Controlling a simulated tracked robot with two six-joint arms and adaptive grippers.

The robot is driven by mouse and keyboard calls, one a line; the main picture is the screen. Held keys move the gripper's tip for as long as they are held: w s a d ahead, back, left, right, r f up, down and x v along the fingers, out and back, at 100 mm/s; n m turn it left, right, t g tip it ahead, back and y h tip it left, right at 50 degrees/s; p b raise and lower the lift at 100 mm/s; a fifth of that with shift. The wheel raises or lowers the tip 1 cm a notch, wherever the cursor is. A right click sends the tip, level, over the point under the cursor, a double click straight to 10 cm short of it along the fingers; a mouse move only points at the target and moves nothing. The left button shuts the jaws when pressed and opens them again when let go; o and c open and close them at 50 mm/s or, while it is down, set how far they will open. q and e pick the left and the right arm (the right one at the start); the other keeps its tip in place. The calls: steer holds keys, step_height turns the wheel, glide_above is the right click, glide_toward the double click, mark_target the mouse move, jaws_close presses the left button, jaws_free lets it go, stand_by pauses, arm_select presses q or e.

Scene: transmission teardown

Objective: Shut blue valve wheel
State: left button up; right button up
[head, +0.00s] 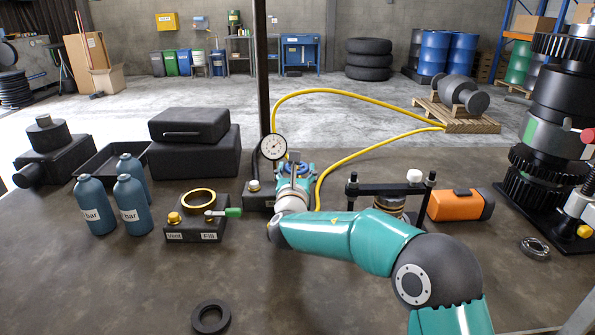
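The blue valve wheel (300,167) is on the workbench near the middle of the head view, just right of a dial gauge (273,147). It is mostly hidden behind my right gripper. My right gripper (293,170) reaches in from the lower right with its fingers at the wheel. The wrist and gripper body cover the fingertips, so I cannot tell whether they touch or grip the wheel. My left gripper is not in view.
A black block with vent and fill labels (197,233), a brass ring and a green-handled lever is left of the gripper. Blue bottles (95,205) stand further left. A black puller frame (390,189) and orange case (460,204) are right. Yellow hose (350,158) runs behind. The front bench is mostly clear.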

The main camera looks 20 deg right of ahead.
steer(key=c, duration=0.4)
steer(key=shift+w+a+r+m+g+h+p, duration=0.15)
steer(key=shift+m+g+h+p, duration=0.4)
steer(key=shift+h, duration=0.3)
steer(key=shift+a+r+m+g+h+p, duration=0.15)
steer(key=shift+m+g+h+p, duration=0.2)
steer(key=shift+m+h, duration=0.4)
steer(key=shift+m+g+h+p, duration=0.7)
steer(key=shift+h, duration=0.4)
steer(key=shift+f+m+g+h, duration=0.15)
steer(key=shift+m+g+h, duration=0.15)
steer(key=shift+h, duration=0.1)
steer(key=o, duration=1.1)
steer(key=shift+d+f, duration=0.1)
steer(key=v, duration=1.2)
